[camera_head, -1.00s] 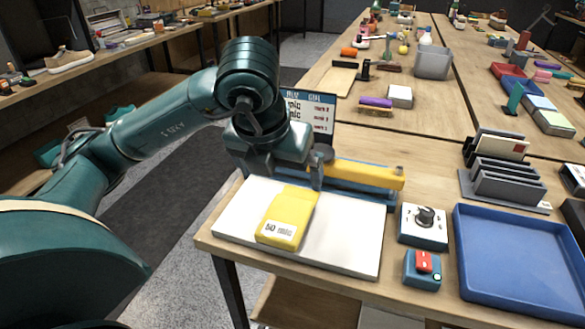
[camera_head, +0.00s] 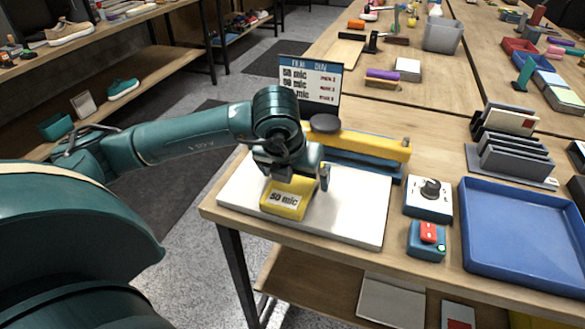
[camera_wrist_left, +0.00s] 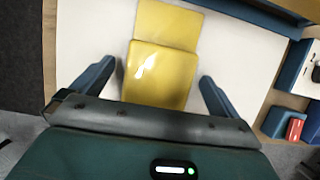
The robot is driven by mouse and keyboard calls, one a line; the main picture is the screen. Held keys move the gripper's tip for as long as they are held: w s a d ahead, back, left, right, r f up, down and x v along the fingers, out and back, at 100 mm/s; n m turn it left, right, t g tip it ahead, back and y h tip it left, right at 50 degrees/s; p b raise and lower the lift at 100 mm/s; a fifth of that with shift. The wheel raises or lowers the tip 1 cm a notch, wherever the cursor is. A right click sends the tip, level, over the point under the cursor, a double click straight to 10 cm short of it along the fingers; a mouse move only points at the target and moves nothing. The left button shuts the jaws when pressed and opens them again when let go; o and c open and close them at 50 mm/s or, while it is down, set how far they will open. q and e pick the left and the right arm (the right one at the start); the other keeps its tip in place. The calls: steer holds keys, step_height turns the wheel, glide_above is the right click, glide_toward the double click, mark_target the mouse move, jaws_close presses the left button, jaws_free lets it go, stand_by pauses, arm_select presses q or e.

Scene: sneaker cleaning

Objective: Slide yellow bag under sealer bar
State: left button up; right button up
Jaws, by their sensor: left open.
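The yellow bag (camera_head: 284,204), labelled "50 mic", lies flat on the white board (camera_head: 345,212) in front of the sealer. The sealer's yellow bar (camera_head: 372,143) runs above its blue base (camera_head: 352,166), behind the board. My left gripper (camera_head: 298,184) is low over the bag and hides its far part. In the left wrist view the bag (camera_wrist_left: 160,75) lies between the two open fingers of my left gripper (camera_wrist_left: 157,85), with a gap on each side. Its flatter part extends beyond the fingertips. My right gripper is in neither view.
A dial box (camera_head: 427,198) and a blue box with a red switch (camera_head: 427,240) stand right of the board. A blue tray (camera_head: 520,275) lies farther right. A sign (camera_head: 310,84) listing mic values stands behind the sealer. The table's front edge is close to the board.

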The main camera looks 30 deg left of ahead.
arm_select(q)
steer(key=c, duration=1)
steer(key=shift+w+a+b, duration=0.2)
steer(key=shift+w, duration=0.6)
steer(key=shift+w+a+b, duration=0.15)
steer(key=shift+w+b, duration=0.1)
steer(key=shift+w, duration=0.55)
steer(key=shift+w+a+b, duration=0.2)
steer(key=shift+w, duration=0.6)
steer(key=shift+c, duration=0.2)
steer(key=shift+w, duration=0.15)
steer(key=shift+w, duration=0.1)
steer(key=shift+b, duration=0.3)
